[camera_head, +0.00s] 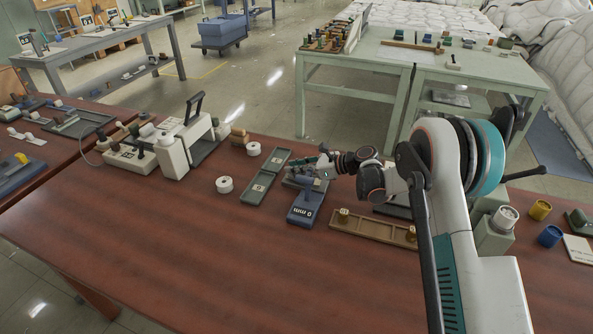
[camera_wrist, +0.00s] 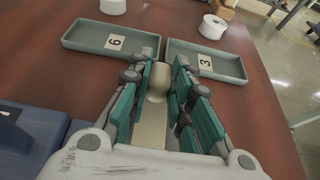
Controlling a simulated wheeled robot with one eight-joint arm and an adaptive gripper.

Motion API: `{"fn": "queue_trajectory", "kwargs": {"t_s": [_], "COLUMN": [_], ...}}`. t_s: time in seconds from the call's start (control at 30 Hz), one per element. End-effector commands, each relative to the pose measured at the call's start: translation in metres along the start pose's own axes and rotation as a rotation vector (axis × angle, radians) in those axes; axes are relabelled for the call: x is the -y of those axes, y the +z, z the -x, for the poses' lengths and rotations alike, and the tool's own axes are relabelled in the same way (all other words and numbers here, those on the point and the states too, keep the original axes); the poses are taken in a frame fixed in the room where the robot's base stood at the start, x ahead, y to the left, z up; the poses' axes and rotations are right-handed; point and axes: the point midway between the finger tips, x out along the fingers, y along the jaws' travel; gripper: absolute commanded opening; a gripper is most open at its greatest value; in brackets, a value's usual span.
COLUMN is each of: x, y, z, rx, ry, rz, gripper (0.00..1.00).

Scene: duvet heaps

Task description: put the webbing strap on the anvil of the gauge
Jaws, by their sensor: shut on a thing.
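My gripper (camera_wrist: 166,88) is shut on a tan piece, the webbing strap (camera_wrist: 150,132), which shows between the fingers in the wrist view. In the head view my gripper (camera_head: 322,168) is over the back end of the blue gauge (camera_head: 306,207), which has a white display on its front. The gauge's blue body (camera_wrist: 28,148) also shows at the lower left of the wrist view. The anvil cannot be made out clearly; my gripper covers that part in the head view. I cannot tell whether the strap touches the gauge.
Two green trays (camera_head: 256,196) lie left of the gauge, labelled 6 (camera_wrist: 85,42) and 3 (camera_wrist: 225,68) in the wrist view. A wooden tray (camera_head: 372,229) lies to the right. The red-brown table's front is clear.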

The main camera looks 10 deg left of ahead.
Motion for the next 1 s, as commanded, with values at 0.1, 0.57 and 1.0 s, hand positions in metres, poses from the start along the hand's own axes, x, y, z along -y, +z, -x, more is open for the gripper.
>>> {"fn": "queue_trajectory", "kwargs": {"t_s": [0.1, 0.57, 1.0], "x": [0.0, 0.0, 0.001], "y": [-0.002, -0.001, 0.004], "z": [-0.001, -0.001, 0.07], "rx": [0.0, 0.0, 0.0], "ry": [0.0, 0.0, -0.003], "rz": [0.0, 0.0, -0.002], "gripper": [0.03, 0.4, 0.4]}}
